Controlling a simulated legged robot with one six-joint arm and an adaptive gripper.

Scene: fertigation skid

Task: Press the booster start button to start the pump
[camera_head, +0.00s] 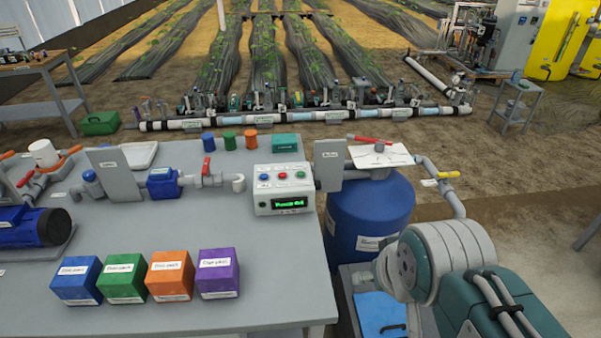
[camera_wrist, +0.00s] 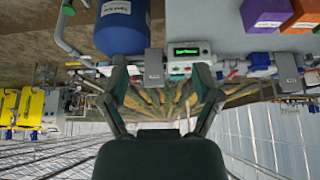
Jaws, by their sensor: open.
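The control box (camera_head: 283,190) is a pale box at the right back corner of the grey table, with blue, red and green buttons on its top panel. Its front display is lit with green text. Which button is the booster start cannot be read. The box also shows upside down in the wrist view (camera_wrist: 190,50), beyond the fingertips. My gripper (camera_wrist: 161,80) is open and empty, its two fingers spread, apart from the box. In the head view my arm shows at the lower right, and the gripper is hidden.
A blue tank (camera_head: 370,215) stands right of the table, with a grey upright plate (camera_head: 329,165) between it and the box. A valve with a red handle (camera_head: 207,168) and pipe stand left of the box. Several coloured cubes (camera_head: 170,275) line the table front; bare tabletop lies between.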

